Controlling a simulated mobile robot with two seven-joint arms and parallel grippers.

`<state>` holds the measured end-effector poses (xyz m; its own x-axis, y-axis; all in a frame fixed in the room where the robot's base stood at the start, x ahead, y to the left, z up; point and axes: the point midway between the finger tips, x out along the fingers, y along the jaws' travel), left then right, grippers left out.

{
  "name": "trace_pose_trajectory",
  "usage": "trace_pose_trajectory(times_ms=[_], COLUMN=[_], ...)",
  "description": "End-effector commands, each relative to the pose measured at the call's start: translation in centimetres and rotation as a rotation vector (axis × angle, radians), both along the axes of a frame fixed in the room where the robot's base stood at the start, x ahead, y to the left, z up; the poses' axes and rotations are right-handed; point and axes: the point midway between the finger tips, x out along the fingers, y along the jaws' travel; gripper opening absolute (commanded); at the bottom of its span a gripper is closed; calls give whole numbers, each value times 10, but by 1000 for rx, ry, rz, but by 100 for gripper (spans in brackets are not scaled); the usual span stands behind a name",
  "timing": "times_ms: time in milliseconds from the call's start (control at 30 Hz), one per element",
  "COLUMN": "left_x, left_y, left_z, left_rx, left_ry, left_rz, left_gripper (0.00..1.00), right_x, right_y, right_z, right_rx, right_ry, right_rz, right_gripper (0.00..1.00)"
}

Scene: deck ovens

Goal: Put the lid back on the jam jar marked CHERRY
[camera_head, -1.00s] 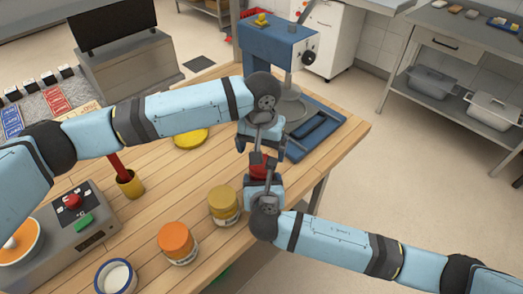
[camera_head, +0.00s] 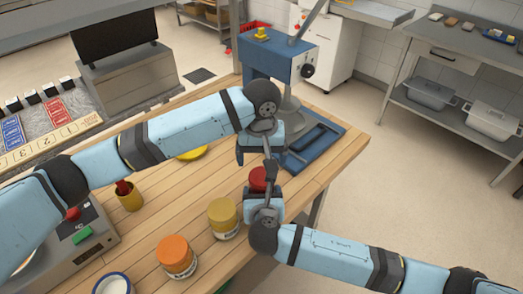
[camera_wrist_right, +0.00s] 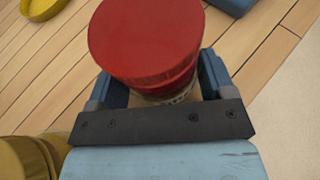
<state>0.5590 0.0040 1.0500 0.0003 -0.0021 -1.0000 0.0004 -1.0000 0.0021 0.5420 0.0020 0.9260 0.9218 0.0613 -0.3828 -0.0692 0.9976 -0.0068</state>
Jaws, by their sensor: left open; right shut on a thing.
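A jar with a red lid (camera_head: 259,179) stands at the right part of the wooden table. The red lid (camera_wrist_right: 147,40) fills the upper middle of the right wrist view and sits on top of the jar (camera_wrist_right: 168,92). A strip of pale label shows below it, but no word is readable. My right gripper (camera_head: 264,190) is shut on the jar, one finger on each side below the lid. My left gripper (camera_head: 258,156) is open and empty, just behind and above the lid in the head view. I cannot tell the exact gap between them.
A yellow-lidded jar (camera_head: 222,217) and an orange-lidded jar (camera_head: 176,256) stand to the left. A blue machine (camera_head: 275,58) with a blue tray (camera_head: 315,145) stands behind. The table's right edge is close. A yellow cup (camera_head: 130,199) stands under my left arm.

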Motion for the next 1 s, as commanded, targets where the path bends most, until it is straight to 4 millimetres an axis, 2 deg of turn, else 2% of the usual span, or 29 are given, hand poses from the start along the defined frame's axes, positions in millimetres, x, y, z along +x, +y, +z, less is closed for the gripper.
trace_pose_trajectory(times_ms=[100,333,500,767,1000], left_x=[0,0,0,0,0], left_y=[1,0,0,0,0], left_z=[-21,-50,-59,-60,-60], left_rx=[1,1,0,0,0], left_ry=[3,1,0,0,0], left_rz=[1,1,0,0,0], left_gripper=[90,90,90,90,41], right_x=[0,0,0,0,0], right_y=[0,0,0,0,0], right_z=[0,0,0,0,0], right_rx=[0,0,0,0,0], right_ry=[0,0,0,0,0], right_rz=[-1,-1,-1,-1,-1], right_gripper=[9,9,9,9,9])
